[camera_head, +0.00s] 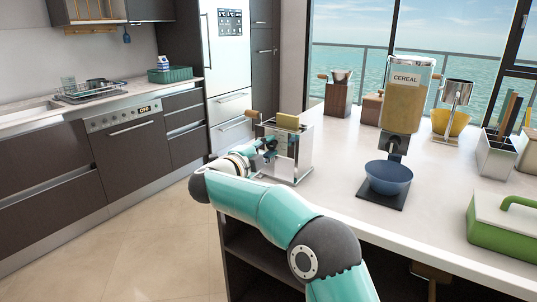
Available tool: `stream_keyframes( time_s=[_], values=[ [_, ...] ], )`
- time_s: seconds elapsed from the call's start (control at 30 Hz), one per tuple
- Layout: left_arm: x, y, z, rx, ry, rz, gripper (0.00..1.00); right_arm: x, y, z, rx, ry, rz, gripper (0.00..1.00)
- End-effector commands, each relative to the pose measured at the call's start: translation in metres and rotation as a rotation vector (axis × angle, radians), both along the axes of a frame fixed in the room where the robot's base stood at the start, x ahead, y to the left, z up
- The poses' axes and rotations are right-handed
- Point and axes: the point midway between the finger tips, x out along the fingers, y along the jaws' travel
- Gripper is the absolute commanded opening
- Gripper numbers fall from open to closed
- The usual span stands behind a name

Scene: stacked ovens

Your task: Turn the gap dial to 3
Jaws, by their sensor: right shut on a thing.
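A shiny metal machine (302,150) with a wooden-knobbed handle (252,114) and a yellowish piece at its top stands near the left edge of the counter. My right gripper (270,147) is at the machine's left side, where the gap dial seems to be. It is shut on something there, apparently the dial. The dial and its numbers are hidden behind the gripper and too small to read. My teal right arm reaches in from the bottom. My left gripper is not in view.
On the white counter (330,200), a cereal dispenser (403,95) with a blue bowl (388,177) stands right of the machine. A green-and-white box (505,225) is at the right. Counter between machine and bowl is clear. Open floor (150,250) lies left.

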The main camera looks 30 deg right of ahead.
Motion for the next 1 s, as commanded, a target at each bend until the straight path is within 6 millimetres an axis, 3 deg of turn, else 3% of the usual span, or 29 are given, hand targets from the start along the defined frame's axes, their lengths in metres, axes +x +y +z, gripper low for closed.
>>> stream_keyframes(
  time_s=[0.57, 0.6, 0.7, 1.0],
  values=[
    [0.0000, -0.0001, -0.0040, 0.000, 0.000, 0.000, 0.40, 0.0005, 0.0017, -0.0046, 0.019, -0.024, 0.001, 0.00],
    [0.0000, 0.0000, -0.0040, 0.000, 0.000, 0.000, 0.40, 0.0006, 0.0016, -0.0047, 0.019, -0.024, 0.001, 0.37],
    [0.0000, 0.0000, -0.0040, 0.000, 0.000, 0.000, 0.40, 0.0005, 0.0014, -0.0042, 0.017, -0.024, 0.001, 0.54],
    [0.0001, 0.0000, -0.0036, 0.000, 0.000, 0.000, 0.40, -0.0002, 0.0006, -0.0023, 0.016, -0.027, -0.001, 0.54]
  ],
)
